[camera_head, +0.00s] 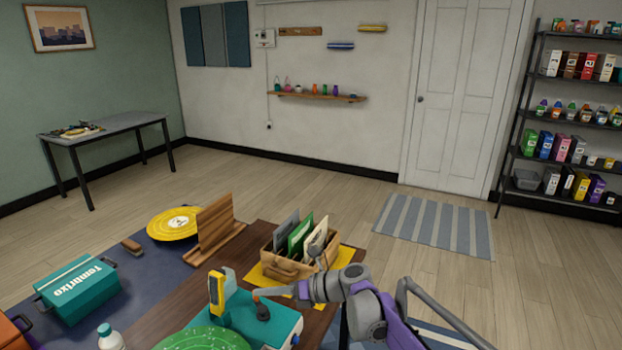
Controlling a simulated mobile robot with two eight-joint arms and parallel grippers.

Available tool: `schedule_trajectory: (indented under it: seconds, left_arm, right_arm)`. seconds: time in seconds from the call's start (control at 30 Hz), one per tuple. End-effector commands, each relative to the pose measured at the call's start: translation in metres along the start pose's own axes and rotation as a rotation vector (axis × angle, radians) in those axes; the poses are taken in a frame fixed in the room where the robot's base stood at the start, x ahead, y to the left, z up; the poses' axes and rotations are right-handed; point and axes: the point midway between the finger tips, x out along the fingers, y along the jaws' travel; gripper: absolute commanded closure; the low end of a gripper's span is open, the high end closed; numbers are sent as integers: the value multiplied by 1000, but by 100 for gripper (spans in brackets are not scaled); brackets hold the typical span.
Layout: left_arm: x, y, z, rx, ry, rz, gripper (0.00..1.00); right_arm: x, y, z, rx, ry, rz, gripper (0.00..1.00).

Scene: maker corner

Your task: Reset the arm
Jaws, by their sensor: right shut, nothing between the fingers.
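My right arm comes in from the lower right, grey with purple parts. Its right gripper (264,291) points left, shut and empty, over the right part of a teal device (275,325) on the wooden table. In the picture it lies just in front of the lower edge of a wooden crate; I cannot tell whether it touches anything. A dark knob-like part shows just below the fingertips. My left gripper is not in view.
The wooden crate (284,266) holds upright folders. Nearby are a yellow tool (217,287), a green disc (205,341), a wooden stand (214,226), a yellow disc (174,222), a teal box (78,290) and a bottle (110,338).

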Motion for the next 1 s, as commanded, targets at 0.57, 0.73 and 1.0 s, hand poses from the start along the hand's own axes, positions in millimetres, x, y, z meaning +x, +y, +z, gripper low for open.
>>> schedule_trajectory:
  seconds: [0.57, 0.73, 1.0]
  left_arm:
    - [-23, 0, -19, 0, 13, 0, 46]
    - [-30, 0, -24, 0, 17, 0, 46]
    - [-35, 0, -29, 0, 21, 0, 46]
  right_arm:
    - [-208, 69, -171, -1543, 836, -225, 100]
    - [-264, 82, -236, -1929, 1193, -61, 100]
    - [-314, 90, -300, -2238, 1563, 262, 100]
